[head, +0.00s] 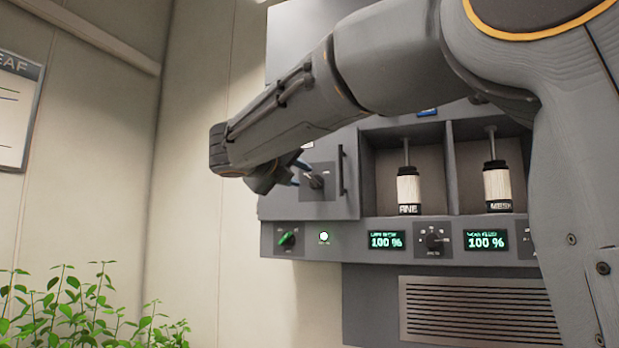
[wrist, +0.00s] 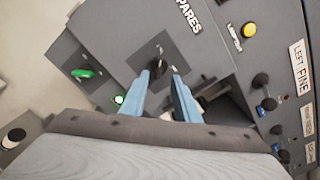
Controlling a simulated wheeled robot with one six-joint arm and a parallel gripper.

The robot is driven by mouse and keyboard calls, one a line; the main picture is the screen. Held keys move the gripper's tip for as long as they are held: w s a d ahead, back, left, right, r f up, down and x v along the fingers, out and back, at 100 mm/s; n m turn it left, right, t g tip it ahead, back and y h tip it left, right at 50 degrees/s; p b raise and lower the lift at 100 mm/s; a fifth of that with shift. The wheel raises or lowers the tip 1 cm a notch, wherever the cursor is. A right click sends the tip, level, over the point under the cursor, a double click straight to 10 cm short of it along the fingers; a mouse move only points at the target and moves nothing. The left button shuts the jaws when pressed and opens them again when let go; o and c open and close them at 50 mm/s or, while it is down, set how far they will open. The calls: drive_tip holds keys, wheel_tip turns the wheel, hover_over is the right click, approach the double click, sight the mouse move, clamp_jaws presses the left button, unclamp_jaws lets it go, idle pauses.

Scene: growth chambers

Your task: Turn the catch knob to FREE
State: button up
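The catch knob (head: 316,181) is a small dark lever on a grey square plate on the cabinet's upper left door. It also shows in the wrist view (wrist: 159,67), just beyond and between my fingertips. My gripper (wrist: 162,73) has two blue fingers spread apart, with a gap between them. In the head view my gripper (head: 304,172) comes from the left and its blue fingertips are close to the knob. I cannot tell whether they touch it. The marks around the knob are too small to read, so its setting is unclear.
A vertical handle (head: 341,171) stands right of the knob. Below are a green knob (head: 288,239), a lit white lamp (head: 324,237) and a dark selector (head: 435,240). Open bays hold the FINE cartridge (head: 408,189) and another cartridge (head: 497,187). Plants (head: 75,310) fill the lower left.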

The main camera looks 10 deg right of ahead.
sight(312, 180)
drive_tip(key=p+x, duration=0.2)
drive_tip(key=x, duration=0.4)
drive_tip(key=shift+w+d+f, duration=0.1)
drive_tip(key=shift+w+d, duration=0.15)
clamp_jaws()
